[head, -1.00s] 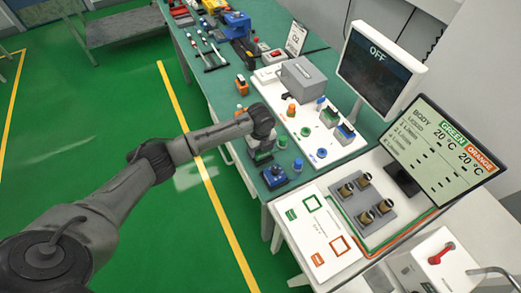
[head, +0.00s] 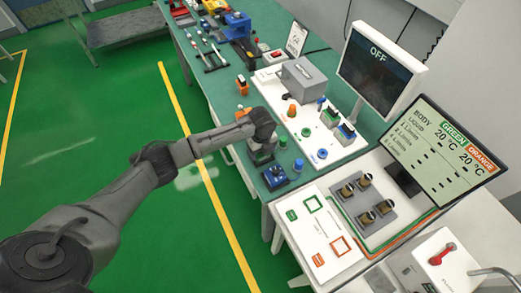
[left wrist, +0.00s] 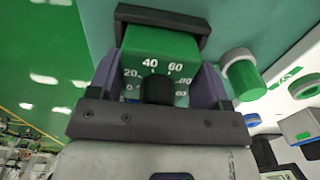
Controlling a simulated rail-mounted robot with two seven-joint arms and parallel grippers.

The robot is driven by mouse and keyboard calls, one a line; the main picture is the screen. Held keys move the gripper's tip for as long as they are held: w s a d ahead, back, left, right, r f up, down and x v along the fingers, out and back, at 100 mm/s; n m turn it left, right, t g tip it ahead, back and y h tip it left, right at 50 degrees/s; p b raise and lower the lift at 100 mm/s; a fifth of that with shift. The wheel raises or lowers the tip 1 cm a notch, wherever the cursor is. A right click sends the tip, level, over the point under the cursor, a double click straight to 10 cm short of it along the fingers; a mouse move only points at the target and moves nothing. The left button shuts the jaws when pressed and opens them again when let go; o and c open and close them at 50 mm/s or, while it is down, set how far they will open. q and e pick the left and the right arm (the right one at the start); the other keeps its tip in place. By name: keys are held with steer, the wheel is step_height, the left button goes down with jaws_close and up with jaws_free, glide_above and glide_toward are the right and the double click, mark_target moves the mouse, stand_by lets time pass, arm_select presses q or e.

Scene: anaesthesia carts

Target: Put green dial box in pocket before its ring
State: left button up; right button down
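The green dial box (left wrist: 160,45) is between the two fingers of my left gripper (left wrist: 160,85) in the left wrist view. White numbers 20, 40, 60 and 80 and a black knob show on its face. The fingers lie along its left and right sides; whether they press on it I cannot tell. In the head view my left gripper (head: 262,150) points down over the box at the teal table's near edge, mostly hiding it. A green ring (head: 306,132) lies on the white board (head: 341,158) to the right. My right gripper is not in view.
A green cylinder (head: 283,142) stands close right of my gripper. A blue dial box (head: 275,178) and blue cylinder (head: 298,165) are nearer. An orange knob (head: 291,110), blue ring (head: 321,154) and grey box (head: 302,77) are on the white board. A monitor (head: 381,70) stands behind.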

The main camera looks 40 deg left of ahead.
arm_select(q)
steer(key=shift+o, duration=0.7)
steer(key=shift+s+a+f, duration=0.1)
steer(key=shift+f, duration=0.7)
steer(key=shift+o, duration=1.3)
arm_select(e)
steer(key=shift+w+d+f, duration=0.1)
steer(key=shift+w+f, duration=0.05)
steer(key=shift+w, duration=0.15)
arm_select(q)
steer(key=shift+r, duration=0.3)
step_height(320, 180, up, 13)
steer(key=shift+r+p, duration=0.1)
steer(key=shift+p, duration=0.8)
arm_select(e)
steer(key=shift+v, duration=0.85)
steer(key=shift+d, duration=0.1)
